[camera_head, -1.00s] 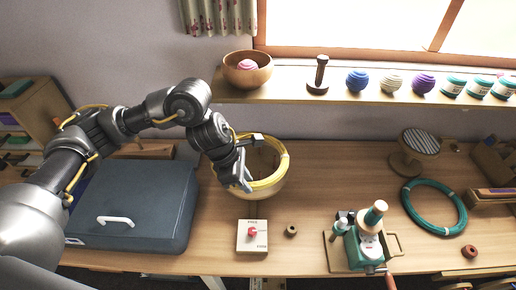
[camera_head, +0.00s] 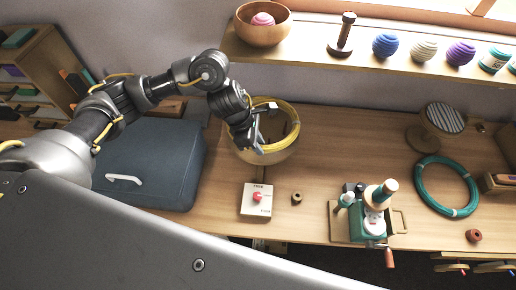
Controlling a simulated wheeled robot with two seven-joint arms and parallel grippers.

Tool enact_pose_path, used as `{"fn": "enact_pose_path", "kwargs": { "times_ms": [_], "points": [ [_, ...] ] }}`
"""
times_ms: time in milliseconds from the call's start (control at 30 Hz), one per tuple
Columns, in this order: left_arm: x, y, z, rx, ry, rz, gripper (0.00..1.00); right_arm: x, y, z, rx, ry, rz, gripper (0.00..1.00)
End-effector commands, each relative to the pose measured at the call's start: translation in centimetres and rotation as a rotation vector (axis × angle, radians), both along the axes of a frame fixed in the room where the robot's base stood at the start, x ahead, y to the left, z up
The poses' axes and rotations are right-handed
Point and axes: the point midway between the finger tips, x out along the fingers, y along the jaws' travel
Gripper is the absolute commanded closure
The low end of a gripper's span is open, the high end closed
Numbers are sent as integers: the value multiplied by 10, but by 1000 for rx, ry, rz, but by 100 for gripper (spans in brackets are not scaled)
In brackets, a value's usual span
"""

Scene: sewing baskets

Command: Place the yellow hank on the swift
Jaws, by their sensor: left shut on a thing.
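The yellow hank (camera_head: 294,140) is a ring that shows at the rim of a round wooden bowl (camera_head: 268,158) on the table. My left gripper (camera_head: 264,128) is at the left side of the ring, over the bowl, and is shut on the hank. The gripper and wrist hide the left part of the ring and some of the bowl's inside. I cannot tell whether the hank rests on the bowl or hangs just above it. No swift is clearly recognisable. My right gripper is not in view.
A blue-grey case (camera_head: 155,165) stands left of the bowl. In front lie a white box with a red knob (camera_head: 257,198) and a small brown ring (camera_head: 297,198). A green cranked winder (camera_head: 370,218), teal hank (camera_head: 446,187) and striped round stand (camera_head: 444,118) are right. A shelf (camera_head: 300,45) runs behind.

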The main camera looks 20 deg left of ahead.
Motion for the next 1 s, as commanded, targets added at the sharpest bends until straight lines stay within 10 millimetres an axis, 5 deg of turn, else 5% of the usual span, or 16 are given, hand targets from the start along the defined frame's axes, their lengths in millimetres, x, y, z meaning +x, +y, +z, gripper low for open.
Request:
{"fn": "enact_pose_path", "kwargs": {
  "times_ms": [133,300,667,700,833,1000],
  "points": [
    [-2,0,-20,2,8,1,100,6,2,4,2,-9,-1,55],
    [-1,-1,-38,1,4,-1,100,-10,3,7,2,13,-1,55],
    [0,-1,-43,1,2,-2,100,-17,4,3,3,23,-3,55],
    [-1,0,-42,1,2,-1,73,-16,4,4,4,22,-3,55],
    [-1,0,-42,1,2,-1,56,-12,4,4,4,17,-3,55],
    [-1,0,-42,1,2,-1,55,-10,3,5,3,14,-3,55]
  ]
}}
